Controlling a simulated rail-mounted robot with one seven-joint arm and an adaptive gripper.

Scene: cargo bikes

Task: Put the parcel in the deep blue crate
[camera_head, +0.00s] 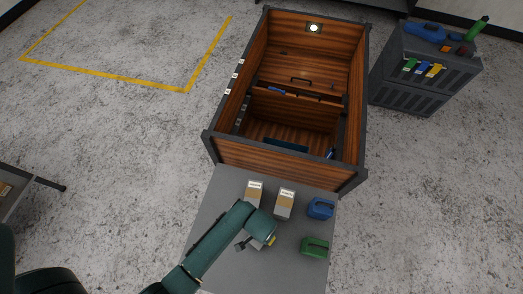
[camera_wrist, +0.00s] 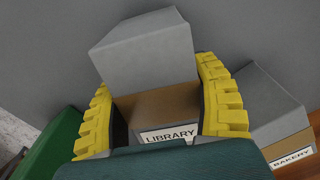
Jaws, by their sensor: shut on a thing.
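My gripper (camera_head: 266,240) is over the grey table. In the wrist view its yellow fingers (camera_wrist: 170,105) are shut on a grey-and-brown parcel (camera_wrist: 158,104) labelled LIBRARY, one finger on each side. In the head view the arm mostly hides this parcel. I cannot tell whether it touches the table. A similar parcel labelled BAKERY (camera_wrist: 278,108) is beside it. A dark blue shape (camera_head: 286,145), possibly the deep blue crate, shows partly inside the wooden cargo box; its depth is hidden.
Two parcels stand on the table (camera_head: 215,215), a left one (camera_head: 253,191) and a right one (camera_head: 285,203). A blue container (camera_head: 320,208) and a green one (camera_head: 314,247) are at its right. The cargo box's near wall (camera_head: 270,160) rises behind. A grey cabinet (camera_head: 422,75) stands far right.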

